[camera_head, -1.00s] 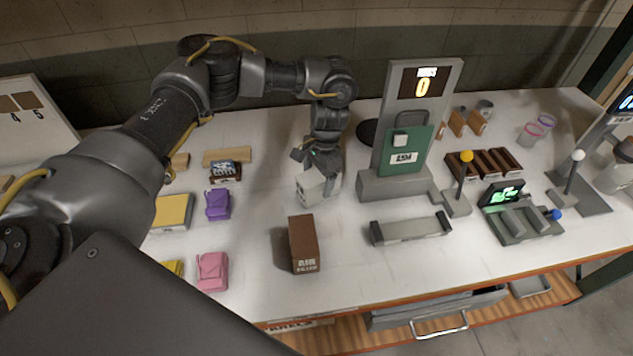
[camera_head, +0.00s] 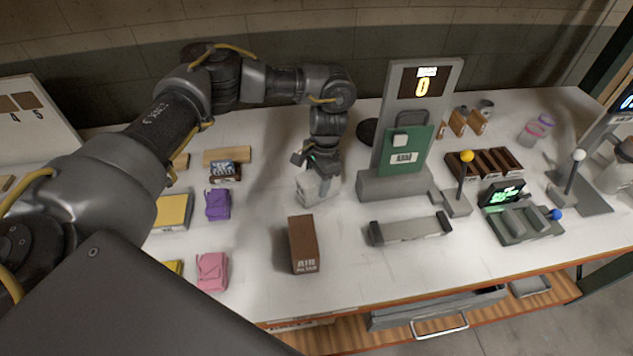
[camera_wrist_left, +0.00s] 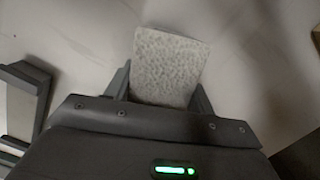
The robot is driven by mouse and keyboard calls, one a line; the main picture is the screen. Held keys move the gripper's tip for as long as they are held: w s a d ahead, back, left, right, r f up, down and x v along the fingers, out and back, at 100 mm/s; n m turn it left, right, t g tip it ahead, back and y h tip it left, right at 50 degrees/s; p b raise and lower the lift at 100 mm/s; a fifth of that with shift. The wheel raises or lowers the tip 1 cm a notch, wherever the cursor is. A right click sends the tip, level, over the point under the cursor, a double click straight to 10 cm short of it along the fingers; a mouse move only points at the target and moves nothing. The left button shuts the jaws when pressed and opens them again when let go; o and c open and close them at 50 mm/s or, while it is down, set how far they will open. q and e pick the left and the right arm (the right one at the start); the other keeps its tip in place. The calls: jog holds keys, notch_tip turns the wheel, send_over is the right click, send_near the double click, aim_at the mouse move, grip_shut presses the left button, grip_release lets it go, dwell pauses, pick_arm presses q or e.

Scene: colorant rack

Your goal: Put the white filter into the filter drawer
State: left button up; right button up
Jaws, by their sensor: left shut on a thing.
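The white filter (camera_head: 312,190) is a pale speckled block. My left gripper (camera_head: 322,170) points down and is shut on it at the back middle of the table. In the left wrist view the filter (camera_wrist_left: 170,68) sits between the two fingers (camera_wrist_left: 160,88), tilted a little. I cannot tell whether its underside touches the table. A long grey open holder (camera_head: 410,230), which may be the filter drawer, lies in front of the grey display stand, right of and nearer than the gripper. My right gripper is not in view.
A brown air filter box (camera_head: 304,245) stands in front of my left gripper. The grey display stand (camera_head: 395,186) with a green panel is close on the right. Purple (camera_head: 217,204) and pink (camera_head: 212,272) packs lie left. A grey drawer (camera_head: 436,308) shows below the table edge.

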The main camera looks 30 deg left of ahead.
aim_at(316, 174)
pick_arm(q)
jog(key=shift+w+r, duration=0.1)
jog(key=shift+r, duration=0.3)
notch_tip(316, 174, up, 2)
jog(key=shift+r+b, duration=0.1)
jog(key=shift+b, duration=0.55)
jog(key=s+d+r+b, duration=0.4)
jog(key=d+r, duration=0.6)
jog(key=d, duration=0.3)
jog(key=shift+s, duration=0.7)
jog(key=s+a+r+n, duration=0.2)
jog(key=a+r, duration=0.2)
jog(key=a, duration=0.4)
jog(key=shift+s+a+n, duration=0.15)
jog(key=shift+a+n, duration=0.15)
jog(key=shift+a, duration=0.1)
